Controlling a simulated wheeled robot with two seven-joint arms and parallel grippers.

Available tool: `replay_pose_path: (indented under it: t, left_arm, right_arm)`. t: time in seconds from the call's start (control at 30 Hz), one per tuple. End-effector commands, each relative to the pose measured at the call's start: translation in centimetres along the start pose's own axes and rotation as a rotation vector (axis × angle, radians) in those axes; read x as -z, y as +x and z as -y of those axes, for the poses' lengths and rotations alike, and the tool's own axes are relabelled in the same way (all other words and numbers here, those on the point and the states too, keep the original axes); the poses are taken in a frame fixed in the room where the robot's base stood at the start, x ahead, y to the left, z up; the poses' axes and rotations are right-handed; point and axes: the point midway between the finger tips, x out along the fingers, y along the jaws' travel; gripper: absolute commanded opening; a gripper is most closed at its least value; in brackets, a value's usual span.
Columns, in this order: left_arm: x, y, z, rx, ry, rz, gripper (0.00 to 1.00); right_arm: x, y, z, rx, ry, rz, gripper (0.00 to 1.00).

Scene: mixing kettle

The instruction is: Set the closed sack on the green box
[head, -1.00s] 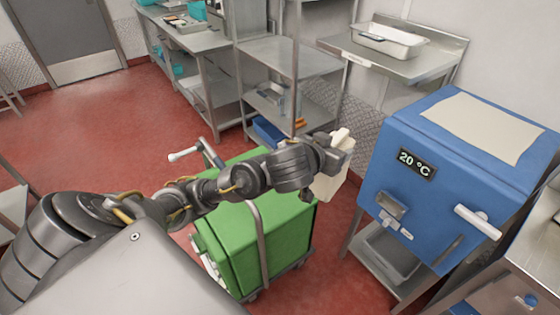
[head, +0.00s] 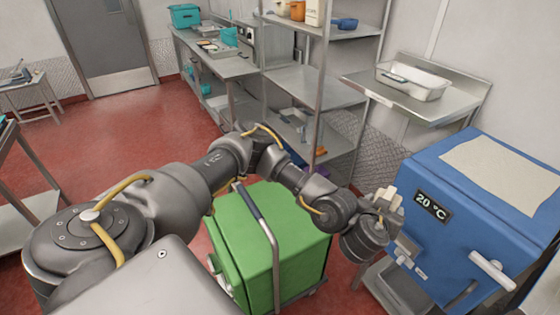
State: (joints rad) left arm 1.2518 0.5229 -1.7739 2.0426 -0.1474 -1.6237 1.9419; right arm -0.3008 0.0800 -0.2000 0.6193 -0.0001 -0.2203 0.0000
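The green box (head: 300,250) stands on a low wheeled cart in the lower middle of the head view, and its top is partly covered by my arm. My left arm reaches across above the box. My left gripper (head: 388,212) is past the box's right side, close to the blue machine. A small cream part of the sack (head: 389,194) shows at the gripper, which appears shut on it. The rest of the sack is hidden behind my wrist and hand. My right gripper is out of view.
The blue machine (head: 480,215) with a "20 °C" display stands close on the right. A steel shelf (head: 315,90) stands behind. Red floor (head: 150,150) is clear at left.

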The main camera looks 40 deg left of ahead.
Motion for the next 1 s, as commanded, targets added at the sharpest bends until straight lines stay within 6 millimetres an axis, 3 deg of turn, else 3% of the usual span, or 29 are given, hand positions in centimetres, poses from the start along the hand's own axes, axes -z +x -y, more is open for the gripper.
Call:
replay_pose_path:
  t: [0.1,0.43,0.7,1.0]
  left_arm:
    - [-0.8,1.9,1.8,0.117,-0.045,-0.001,0.0]
    - [-3.8,6.2,8.6,0.537,-0.22,0.003,0.0]
    - [-7.7,6.2,15.1,0.945,-0.387,0.004,0.0]
    - [-8.3,5.6,16.8,1.076,-0.445,0.0,0.0]
  right_arm:
    - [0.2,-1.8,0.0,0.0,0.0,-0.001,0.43]
    - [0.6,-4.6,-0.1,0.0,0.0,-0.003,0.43]
    - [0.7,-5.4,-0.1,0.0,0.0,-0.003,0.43]
    - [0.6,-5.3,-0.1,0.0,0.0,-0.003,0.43]
